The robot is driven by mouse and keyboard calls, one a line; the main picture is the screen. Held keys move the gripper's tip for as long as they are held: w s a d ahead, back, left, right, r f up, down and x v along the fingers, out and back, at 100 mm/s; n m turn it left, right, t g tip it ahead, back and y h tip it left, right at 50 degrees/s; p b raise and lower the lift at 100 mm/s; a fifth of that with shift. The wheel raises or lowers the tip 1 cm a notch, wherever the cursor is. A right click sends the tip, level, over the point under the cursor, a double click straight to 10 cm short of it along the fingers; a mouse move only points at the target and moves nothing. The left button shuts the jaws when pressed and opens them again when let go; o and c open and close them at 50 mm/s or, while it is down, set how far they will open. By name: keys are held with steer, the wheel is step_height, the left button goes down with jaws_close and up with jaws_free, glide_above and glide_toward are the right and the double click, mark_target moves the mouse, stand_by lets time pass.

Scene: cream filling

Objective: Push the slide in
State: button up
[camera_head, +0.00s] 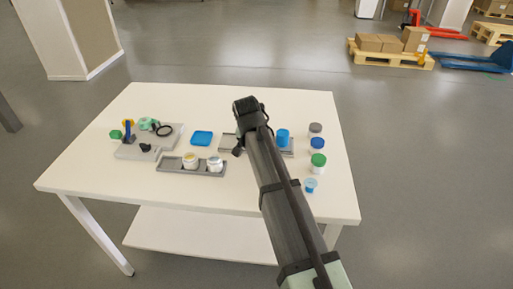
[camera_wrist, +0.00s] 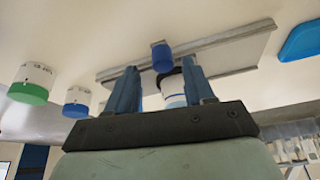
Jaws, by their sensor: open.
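A grey slide tray (camera_head: 228,142) with raised rails lies on the white table, partly hidden behind my arm in the head view. It also shows in the wrist view (camera_wrist: 228,57). A blue cylinder (camera_head: 283,135) stands at its right part; the wrist view shows a small blue piece (camera_wrist: 161,57) there. My gripper (camera_wrist: 160,80) is open, with its two blue-grey fingers apart. A white and blue container (camera_wrist: 173,92) shows between the fingers, with a dark curved part beside it. I cannot tell whether the fingers touch anything. The fingertips are hidden in the head view.
Several lidded jars, including a green one (camera_head: 318,160) and a blue one (camera_head: 317,145), line the right side. A blue flat piece (camera_head: 201,138) lies left of the tray. A front tray (camera_head: 175,164) holds two jars. A grey tool holder (camera_head: 133,153) stands far left.

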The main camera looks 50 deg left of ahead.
steer(key=v, duration=1.2)
steer(key=shift+w, duration=0.15)
